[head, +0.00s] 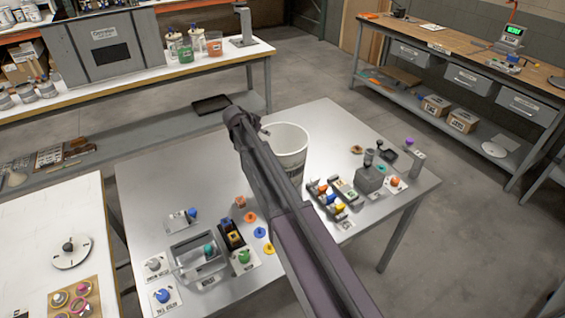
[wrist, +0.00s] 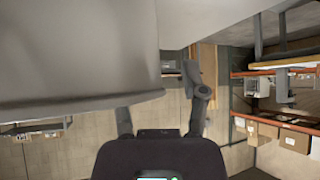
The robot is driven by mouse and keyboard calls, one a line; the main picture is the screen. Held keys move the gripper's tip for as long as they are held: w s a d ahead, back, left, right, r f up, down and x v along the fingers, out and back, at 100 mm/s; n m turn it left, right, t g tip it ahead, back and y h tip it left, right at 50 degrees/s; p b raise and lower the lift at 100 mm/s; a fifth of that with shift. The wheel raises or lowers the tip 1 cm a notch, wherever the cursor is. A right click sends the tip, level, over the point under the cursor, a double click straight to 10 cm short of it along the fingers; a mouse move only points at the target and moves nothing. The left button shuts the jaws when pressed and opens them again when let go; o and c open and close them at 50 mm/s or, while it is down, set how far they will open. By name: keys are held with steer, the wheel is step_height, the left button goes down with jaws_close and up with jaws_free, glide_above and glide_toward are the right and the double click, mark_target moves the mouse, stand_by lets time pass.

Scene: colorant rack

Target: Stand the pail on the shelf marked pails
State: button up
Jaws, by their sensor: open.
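The pail (head: 291,143) is a pale, open-topped bucket standing upright on the grey-white table, partly hidden behind my arm in the head view. My gripper (head: 247,124) is at its upper left, close to the rim, with its fingers hard to make out there. In the wrist view a large pale curved surface, seemingly the pail (wrist: 75,60), fills the upper left. My gripper (wrist: 163,105) is open there; the right finger shows clear of that surface, and the left finger is partly hidden by it. I cannot tell whether they touch. No shelf label for pails is readable.
The table (head: 145,165) also carries small coloured knobs, a grey tray (head: 193,245) and a grey block (head: 371,178) around the pail. A white bench (head: 130,80) stands behind left, with a lower shelf. A wooden-topped bench (head: 450,45) stands back right. Floor lies between them.

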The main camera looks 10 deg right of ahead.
stand_by(0.6)
jaws_close()
